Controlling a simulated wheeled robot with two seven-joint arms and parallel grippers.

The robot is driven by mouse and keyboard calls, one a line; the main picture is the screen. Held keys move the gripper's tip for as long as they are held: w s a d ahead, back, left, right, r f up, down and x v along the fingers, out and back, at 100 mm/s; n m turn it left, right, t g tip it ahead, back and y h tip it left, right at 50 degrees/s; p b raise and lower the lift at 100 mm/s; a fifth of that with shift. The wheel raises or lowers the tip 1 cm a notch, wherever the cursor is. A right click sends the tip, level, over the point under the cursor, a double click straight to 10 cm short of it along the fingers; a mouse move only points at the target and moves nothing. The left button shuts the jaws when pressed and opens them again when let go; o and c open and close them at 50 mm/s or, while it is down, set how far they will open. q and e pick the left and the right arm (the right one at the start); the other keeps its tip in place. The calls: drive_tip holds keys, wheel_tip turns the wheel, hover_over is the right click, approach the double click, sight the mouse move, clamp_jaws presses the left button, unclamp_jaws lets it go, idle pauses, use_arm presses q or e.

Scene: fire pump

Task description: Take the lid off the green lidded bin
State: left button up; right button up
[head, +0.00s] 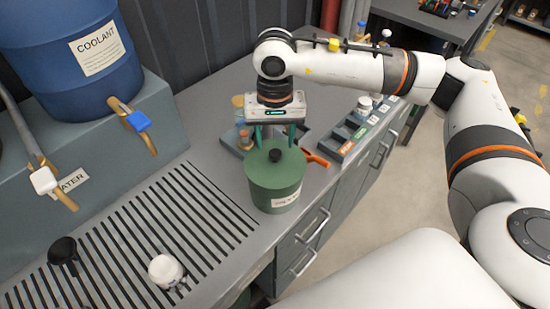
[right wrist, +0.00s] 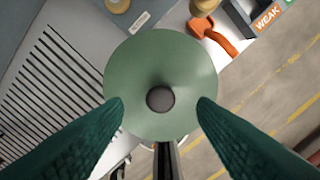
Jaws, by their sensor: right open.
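The green lidded bin (head: 263,198) stands on the grey counter near its front edge, with a label on its side. Its round green lid (head: 262,174) is on it, with a dark knob (head: 274,155) in the middle. My right gripper (head: 275,138) is open and points down above the lid, close to the knob. In the right wrist view the lid (right wrist: 160,60) fills the middle, and the knob (right wrist: 160,98) shows between the two spread green fingers. I cannot tell the exact height of the fingertips over the lid. My left gripper is not in view.
A blue coolant drum (head: 60,60) with a tap stands on a grey block at left. A slotted drain grate (head: 120,245) holds a white-topped item (head: 165,270) and a black item (head: 63,250). An orange-handled tool (head: 316,159) and a labelled tray (head: 365,128) lie behind the bin.

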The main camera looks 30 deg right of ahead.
sight(275, 152)
wheel_tip(275, 152, down, 4)
drive_tip(key=shift+s+f+p, duration=0.15)
drive_tip(key=shift+p, duration=1.05)
drive_tip(key=shift+f, duration=0.35)
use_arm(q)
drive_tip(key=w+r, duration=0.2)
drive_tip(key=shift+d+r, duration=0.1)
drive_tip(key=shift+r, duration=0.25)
use_arm(e)
drive_tip(key=shift+f, duration=0.15)
